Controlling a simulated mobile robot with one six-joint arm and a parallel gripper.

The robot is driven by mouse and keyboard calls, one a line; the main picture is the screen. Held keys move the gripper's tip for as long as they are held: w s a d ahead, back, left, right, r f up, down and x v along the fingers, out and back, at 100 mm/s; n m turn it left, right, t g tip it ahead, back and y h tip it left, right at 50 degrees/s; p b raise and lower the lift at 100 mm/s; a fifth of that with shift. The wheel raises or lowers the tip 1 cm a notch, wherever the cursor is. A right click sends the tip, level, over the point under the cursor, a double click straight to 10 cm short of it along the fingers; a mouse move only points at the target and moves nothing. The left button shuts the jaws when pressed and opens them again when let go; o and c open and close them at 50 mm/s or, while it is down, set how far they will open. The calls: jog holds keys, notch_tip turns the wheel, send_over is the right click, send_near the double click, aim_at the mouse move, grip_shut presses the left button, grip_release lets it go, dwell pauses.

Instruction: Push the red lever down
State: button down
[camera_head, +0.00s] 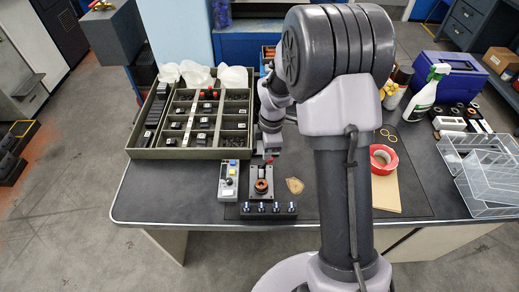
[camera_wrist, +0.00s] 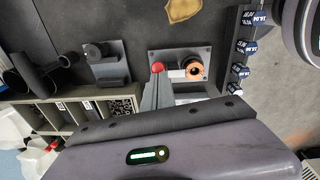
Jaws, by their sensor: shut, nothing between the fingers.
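The red lever's round red knob (camera_wrist: 157,67) shows at the fingertips in the wrist view. In the head view the red knob (camera_head: 268,160) is small, at the back of a dark fixture plate (camera_head: 254,194) with a copper-coloured ring (camera_head: 261,186). The ring (camera_wrist: 194,69) is right of the knob in the wrist view. My gripper (camera_wrist: 157,82) is shut and empty, its tips right by the knob; I cannot tell whether they touch it. In the head view my gripper (camera_head: 270,145) is just behind the fixture, partly hidden by my arm. The lever's shaft is mostly hidden.
A control box (camera_head: 228,180) stands left of the fixture, and a black block with several knobs (camera_head: 268,211) in front. A compartment tray (camera_head: 180,153) lies behind left.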

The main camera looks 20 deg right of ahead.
jog(key=shift+s+d+f, duration=0.35)
jog(key=shift+d+f, duration=0.35)
jog(key=shift+d, duration=0.3)
jog(key=shift+s+d+f, duration=0.3)
jog(key=shift+d+f, duration=0.45)
jog(key=shift+d, duration=0.25)
jog(key=shift+s+d+f, duration=0.35)
jog(key=shift+d+f, duration=0.35)
jog(key=shift+d, duration=0.3)
